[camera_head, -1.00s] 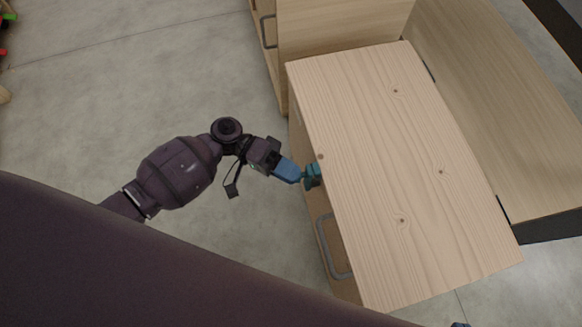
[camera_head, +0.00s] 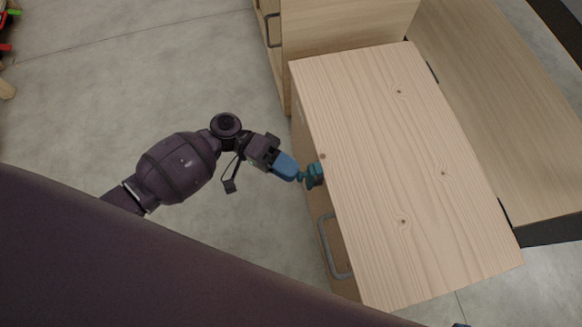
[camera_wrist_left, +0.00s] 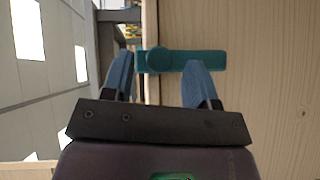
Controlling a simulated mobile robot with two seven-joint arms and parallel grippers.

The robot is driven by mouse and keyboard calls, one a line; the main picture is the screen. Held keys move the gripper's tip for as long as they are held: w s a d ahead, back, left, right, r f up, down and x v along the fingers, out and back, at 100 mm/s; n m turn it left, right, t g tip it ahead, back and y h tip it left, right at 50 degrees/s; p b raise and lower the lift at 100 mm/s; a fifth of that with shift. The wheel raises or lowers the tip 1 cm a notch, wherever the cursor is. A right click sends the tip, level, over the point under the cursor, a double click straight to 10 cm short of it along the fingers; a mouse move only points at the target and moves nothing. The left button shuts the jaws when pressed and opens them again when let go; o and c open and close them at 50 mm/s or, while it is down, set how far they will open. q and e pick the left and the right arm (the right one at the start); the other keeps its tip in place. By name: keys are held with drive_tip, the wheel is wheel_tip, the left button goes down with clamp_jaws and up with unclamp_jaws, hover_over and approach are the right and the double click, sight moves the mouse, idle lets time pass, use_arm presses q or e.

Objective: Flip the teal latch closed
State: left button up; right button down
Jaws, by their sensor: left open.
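The teal latch (camera_head: 316,174) sits on the left side of the light wooden cabinet (camera_head: 400,200), just under the edge of its top. In the left wrist view the latch (camera_wrist_left: 200,60) shows as a bar with a round knob, lying across the picture just beyond my fingertips. My left gripper (camera_head: 297,177) has blue fingers and is at the latch's left end. In the left wrist view the fingers of my left gripper (camera_wrist_left: 158,66) are spread, with nothing clamped between them. Whether a finger touches the latch, I cannot tell.
Another wooden cabinet (camera_head: 345,25) stands behind, and a long wooden unit (camera_head: 500,110) runs along the right. The grey floor (camera_head: 150,80) left of the cabinet is clear.

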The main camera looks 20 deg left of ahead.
use_arm(q)
drive_tip(key=v, duration=0.9)
drive_tip(key=shift+a+p, duration=0.4)
drive_tip(key=shift+p, duration=0.05)
use_arm(e)
drive_tip(key=shift+a+g, duration=0.15)
drive_tip(key=shift+g, duration=0.15)
use_arm(q)
drive_tip(key=shift+r, duration=0.1)
